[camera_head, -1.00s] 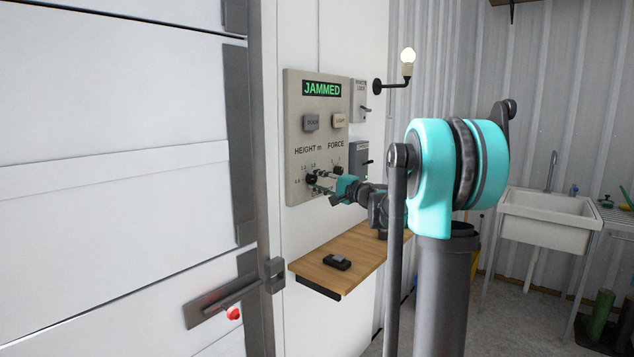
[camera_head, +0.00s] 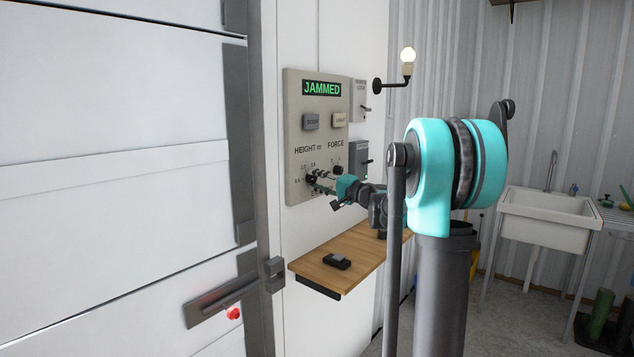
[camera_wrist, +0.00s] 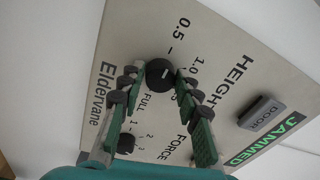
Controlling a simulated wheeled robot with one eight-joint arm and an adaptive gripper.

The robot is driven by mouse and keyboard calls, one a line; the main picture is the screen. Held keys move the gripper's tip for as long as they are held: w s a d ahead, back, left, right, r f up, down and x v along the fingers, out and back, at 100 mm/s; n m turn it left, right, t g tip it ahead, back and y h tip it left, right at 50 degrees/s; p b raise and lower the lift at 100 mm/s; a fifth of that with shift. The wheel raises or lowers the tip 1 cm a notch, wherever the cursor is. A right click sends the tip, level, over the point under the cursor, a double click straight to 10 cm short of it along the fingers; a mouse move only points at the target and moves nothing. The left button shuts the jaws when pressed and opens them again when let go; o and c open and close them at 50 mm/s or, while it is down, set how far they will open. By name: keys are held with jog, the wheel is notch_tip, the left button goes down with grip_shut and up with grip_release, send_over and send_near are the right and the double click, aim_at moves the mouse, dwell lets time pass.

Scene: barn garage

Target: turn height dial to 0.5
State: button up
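The grey control panel (camera_head: 299,120) on the white wall has a green "JAMMED" display (camera_head: 321,88) and HEIGHT and FORCE lettering. The black round height dial (camera_wrist: 160,72) shows in the wrist view, with 0.5 and 1.0 printed around it. A small white mark shows on its face. My gripper (camera_wrist: 160,76) has one finger on each side of the dial, with the dark fingertip pads at its rim. It appears shut on the dial. In the head view my gripper (camera_head: 322,185) partly covers the dial.
The force dial (camera_wrist: 126,143) is close beside my left finger in the wrist view. A DOOR button (camera_wrist: 262,114) is on the panel. A wooden shelf (camera_head: 350,250) holding a small dark device (camera_head: 337,262) juts out below. A lamp (camera_head: 407,62) and switch boxes (camera_head: 361,150) are on the right.

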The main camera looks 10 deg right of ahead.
jog(key=o, duration=0.3)
jog(key=shift+o, duration=0.2)
jog(key=v, duration=1.2)
jog(key=shift+f, duration=0.1)
